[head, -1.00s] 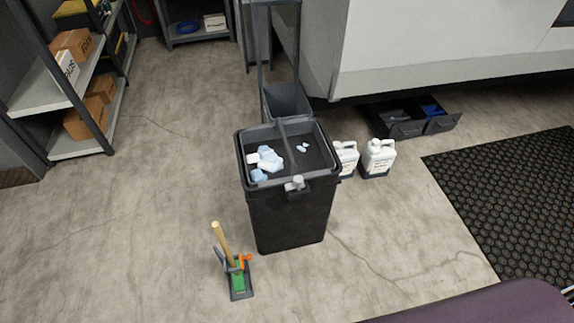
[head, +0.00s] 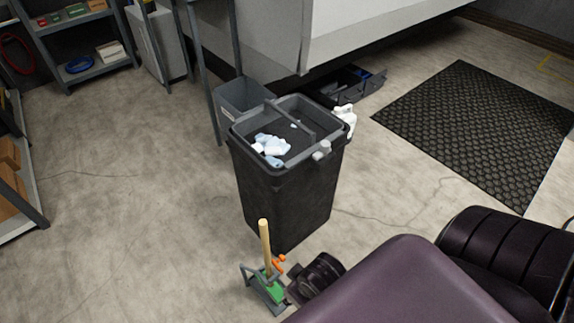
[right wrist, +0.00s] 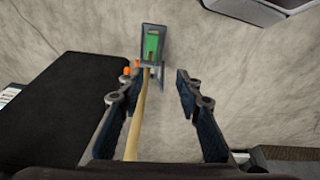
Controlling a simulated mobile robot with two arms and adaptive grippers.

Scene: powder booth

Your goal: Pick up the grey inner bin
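The grey inner bin (head: 312,103) sits inside a tall black outer bin (head: 292,195) in the head view. Its grey rim shows at the top and a bar handle (head: 290,118) crosses its opening. Pale blue and white crumpled pieces (head: 270,145) lie in it. A light grey knob (head: 322,149) is at the front rim. My right gripper (right wrist: 157,85) is open and empty above the floor, beside the black bin; in the head view its dark end is low, in front of the bin. My left gripper is out of view.
A small stand with a wooden-handled tool (head: 265,245) and green and orange parts is on the floor close to my right gripper. A second grey bin (head: 232,98) stands behind. Left floor is clear.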

